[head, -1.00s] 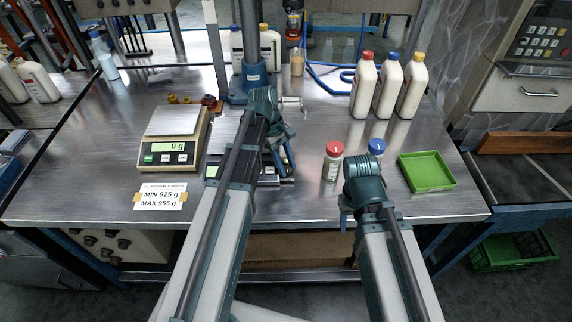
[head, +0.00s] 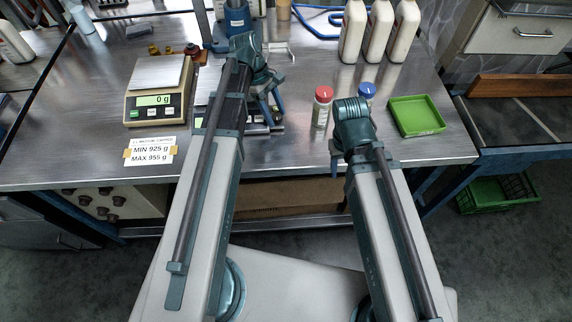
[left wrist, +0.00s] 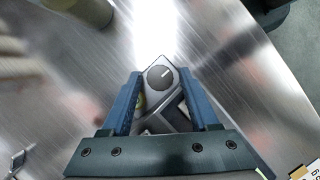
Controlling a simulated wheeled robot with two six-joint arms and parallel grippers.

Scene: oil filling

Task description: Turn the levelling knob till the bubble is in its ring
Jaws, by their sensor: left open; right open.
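The levelling knob (left wrist: 160,77) is a round dark grey dial with a white pointer mark, on a dark angular base. In the left wrist view it lies between and slightly beyond the fingertips of my open left gripper (left wrist: 160,82), with no clear contact. A small yellow-green patch (left wrist: 140,102) shows beside the left finger; I cannot make out a bubble or ring there. In the head view my left gripper (head: 268,98) is over the dark device (head: 272,127), hiding most of it. My right gripper (head: 352,155) is at the table's front, its fingers mostly hidden.
A scale (head: 158,92) reading 0 g stands left, with a MIN/MAX label (head: 150,151) in front. A red-capped jar (head: 321,108), a blue-capped jar (head: 366,93) and a green tray (head: 416,115) are right of the device. White bottles (head: 378,30) stand behind.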

